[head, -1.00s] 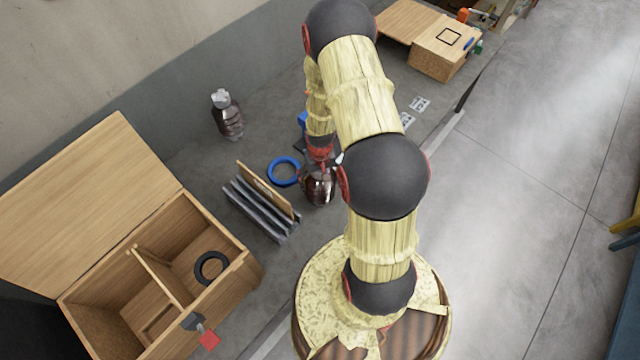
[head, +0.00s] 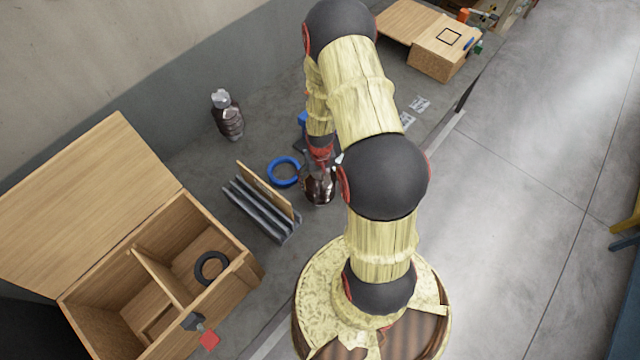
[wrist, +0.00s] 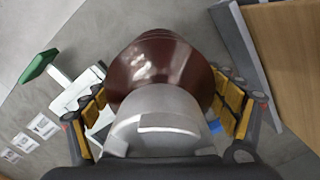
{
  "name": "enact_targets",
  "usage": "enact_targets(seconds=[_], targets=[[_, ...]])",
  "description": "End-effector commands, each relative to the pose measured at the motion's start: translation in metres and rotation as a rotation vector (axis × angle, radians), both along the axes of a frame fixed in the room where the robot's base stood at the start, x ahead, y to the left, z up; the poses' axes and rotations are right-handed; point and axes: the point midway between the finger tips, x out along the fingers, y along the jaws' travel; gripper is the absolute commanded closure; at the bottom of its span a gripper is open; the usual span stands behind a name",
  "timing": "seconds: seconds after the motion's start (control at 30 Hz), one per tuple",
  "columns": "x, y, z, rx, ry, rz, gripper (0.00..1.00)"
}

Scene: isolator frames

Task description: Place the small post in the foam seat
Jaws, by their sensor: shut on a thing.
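My gripper (wrist: 162,92) is shut on a brown, glossy, bottle-shaped thing (wrist: 152,68) with a silver-grey cap, its yellow-padded fingers on either side. In the head view the brown bottle (head: 319,190) shows below my wrist, close to the counter; I cannot tell if it touches. My arm hides most of the gripper there. A similar brown bottle (head: 229,118) with a pale cap stands upright near the wall. I cannot clearly make out a small post or a foam seat.
A slotted grey rack (head: 258,211) with a wooden panel and a blue ring (head: 284,171) are left of the held bottle. An open, divided wooden box (head: 215,240) holds a black ring (head: 212,268). Another wooden box (head: 437,62) stands at the back. White cards (head: 420,104) lie nearby.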

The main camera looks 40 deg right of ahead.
Motion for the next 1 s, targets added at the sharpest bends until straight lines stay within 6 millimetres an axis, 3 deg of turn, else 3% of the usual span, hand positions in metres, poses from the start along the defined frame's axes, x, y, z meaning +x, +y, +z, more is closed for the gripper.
enact_targets(seconds=[0.47,0.63,1.0], targets=[[0.004,-0.002,0.013,-0.004,-0.008,0.0,0.75],[0.005,-0.002,0.037,-0.005,-0.011,0.0,0.75],[-0.032,0.025,0.087,-0.004,-0.008,0.002,0.75]])
